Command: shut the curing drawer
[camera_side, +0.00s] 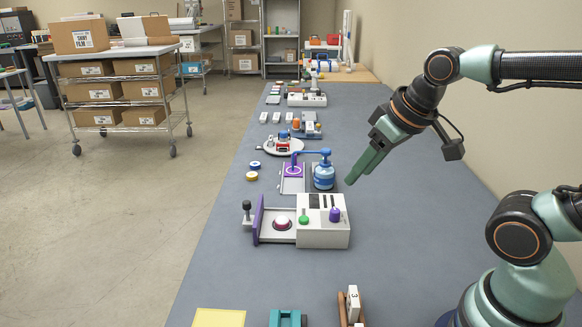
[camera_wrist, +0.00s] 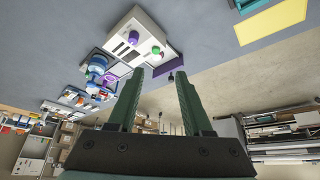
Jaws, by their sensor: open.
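The curing drawer's white unit (camera_side: 323,236) stands on the grey bench in the side view, with a purple knob (camera_side: 335,214) and a green button (camera_side: 303,219). Its drawer (camera_side: 272,236) is pulled out to the left, with a purple front panel (camera_side: 258,220) and a dark-knobbed handle (camera_side: 247,207). A red and white round piece (camera_side: 282,222) sits in the drawer. My gripper (camera_side: 352,181) is open and empty, above the bench, up and right of the unit. In the wrist view the unit (camera_wrist: 122,38) shows beyond my open fingers (camera_wrist: 157,78); the purple panel (camera_wrist: 168,65) is partly visible.
A blue press (camera_side: 323,172) on a small stand is just behind the unit. A teal block (camera_side: 287,318), yellow sheet (camera_side: 218,318) and wooden rack (camera_side: 347,310) are at the front. Bench right of the unit is clear.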

